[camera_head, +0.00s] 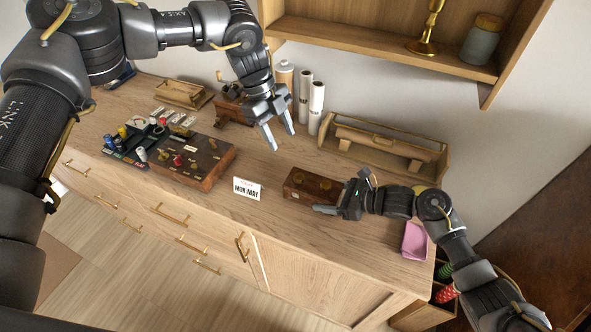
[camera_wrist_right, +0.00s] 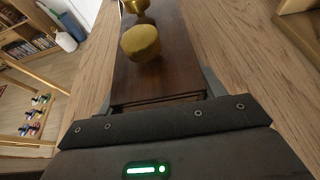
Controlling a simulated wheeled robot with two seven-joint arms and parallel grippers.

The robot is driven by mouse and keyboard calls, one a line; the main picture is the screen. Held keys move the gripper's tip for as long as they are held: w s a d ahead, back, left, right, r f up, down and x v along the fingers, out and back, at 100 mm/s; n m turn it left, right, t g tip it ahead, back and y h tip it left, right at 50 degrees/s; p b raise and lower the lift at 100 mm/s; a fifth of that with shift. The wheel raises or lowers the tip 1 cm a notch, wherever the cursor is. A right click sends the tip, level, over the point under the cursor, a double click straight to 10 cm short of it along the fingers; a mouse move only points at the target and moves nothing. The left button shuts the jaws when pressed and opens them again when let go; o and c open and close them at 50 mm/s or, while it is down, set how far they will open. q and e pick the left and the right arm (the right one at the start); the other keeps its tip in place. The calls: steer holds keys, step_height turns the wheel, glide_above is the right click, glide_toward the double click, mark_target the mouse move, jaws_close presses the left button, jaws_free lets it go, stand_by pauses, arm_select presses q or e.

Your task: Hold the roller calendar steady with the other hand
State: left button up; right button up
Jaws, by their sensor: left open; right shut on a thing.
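A dark wooden block with brass knobs (camera_head: 313,185), which looks like the roller calendar, lies on the cabinet top. A white card reading "MON MAY" (camera_head: 247,189) stands just left of it. My right gripper (camera_head: 338,195) is shut on the block's right end, one finger on each long side. In the right wrist view the block (camera_wrist_right: 158,75) runs away from the gripper between its fingers, with the brass knobs on top. My left gripper (camera_head: 279,133) is open and empty above the cabinet top, up and left of the block and apart from it.
A wooden board with colored pieces (camera_head: 205,160) sits at the left. White rolls (camera_head: 316,105) and a long wooden rack (camera_head: 385,145) stand along the wall. A pink cloth (camera_head: 414,241) lies near the right end. A shelf (camera_head: 370,50) overhangs behind.

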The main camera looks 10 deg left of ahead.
mark_target(298, 176)
arm_select(q)
steer(key=shift+s+d+n, duration=0.1)
steer(key=shift+s+n, duration=0.1)
steer(key=shift+n, duration=0.5)
steer(key=x, duration=1.2)
steer(key=shift+s, duration=0.1)
steer(key=c, duration=1)
